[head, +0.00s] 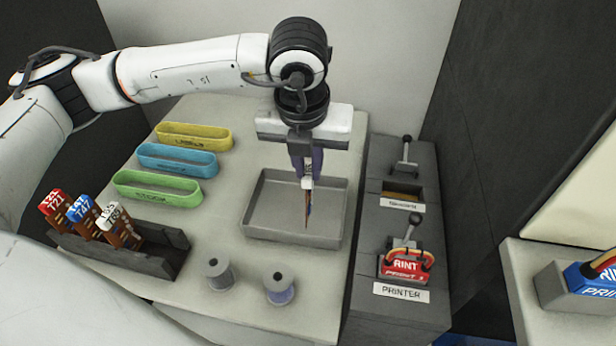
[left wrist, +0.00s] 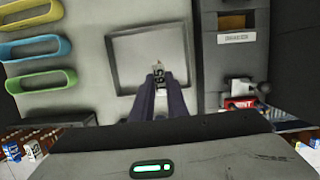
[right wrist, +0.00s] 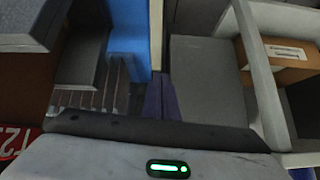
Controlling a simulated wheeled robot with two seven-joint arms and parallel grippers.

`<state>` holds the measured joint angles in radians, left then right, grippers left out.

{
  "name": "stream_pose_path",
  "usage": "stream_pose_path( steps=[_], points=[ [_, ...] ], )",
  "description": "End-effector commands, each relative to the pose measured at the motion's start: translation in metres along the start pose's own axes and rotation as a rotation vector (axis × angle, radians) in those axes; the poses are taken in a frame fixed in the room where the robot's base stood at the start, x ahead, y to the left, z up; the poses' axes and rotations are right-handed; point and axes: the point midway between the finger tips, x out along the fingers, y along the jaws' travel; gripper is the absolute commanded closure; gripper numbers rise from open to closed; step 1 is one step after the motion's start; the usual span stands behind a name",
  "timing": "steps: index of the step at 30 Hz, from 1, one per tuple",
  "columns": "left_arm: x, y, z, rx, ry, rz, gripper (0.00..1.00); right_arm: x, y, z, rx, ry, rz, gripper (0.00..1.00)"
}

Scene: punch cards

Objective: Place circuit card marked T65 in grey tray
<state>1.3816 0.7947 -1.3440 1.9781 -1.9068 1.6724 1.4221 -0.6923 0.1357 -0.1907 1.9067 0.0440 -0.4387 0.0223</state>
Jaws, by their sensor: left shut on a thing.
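My left gripper (head: 307,180) points down over the grey tray (head: 262,232). It is shut on a thin circuit card (head: 308,210), which hangs upright inside the tray's outline; whether it touches the floor of the tray I cannot tell. In the left wrist view the card's white end (left wrist: 157,76) shows between the fingers (left wrist: 160,72), with a label that appears to read T65 upside down. The grey tray (left wrist: 120,72) is otherwise empty. My right gripper (right wrist: 161,85) shows only in the right wrist view; its fingers are together with nothing visible between them.
A dark rack (head: 165,265) at left holds a red T21 card (head: 53,203), a blue T47 card (head: 80,208) and a white-topped card (head: 110,215). Yellow (head: 195,137), blue (head: 178,160) and green (head: 158,188) bins, two spools (head: 279,285) and a printer unit (head: 403,265) surround the tray.

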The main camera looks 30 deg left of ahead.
Motion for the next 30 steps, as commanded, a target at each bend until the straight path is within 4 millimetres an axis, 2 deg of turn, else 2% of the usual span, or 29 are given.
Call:
stream_pose_path(
  steps=[7,18,19,22,30],
  points=[
    [0.031,0.001,-0.009,0.001,0.002,0.001,1.00,-0.002,0.000,-0.007,-0.001,0.010,0.000,1.00],
    [0.037,0.000,-0.010,0.001,0.000,-0.001,1.00,0.003,0.001,-0.007,-0.002,0.016,0.000,1.00],
    [0.035,0.000,-0.009,0.001,0.000,-0.001,0.83,0.002,0.001,-0.007,-0.002,0.016,0.000,1.00],
    [0.035,0.000,-0.009,0.001,0.000,0.000,0.68,0.001,0.000,-0.008,-0.002,0.015,0.000,1.00],
    [0.034,0.000,-0.009,0.001,0.000,0.000,0.68,0.001,0.000,-0.008,-0.002,0.014,0.000,1.00]
  ],
)
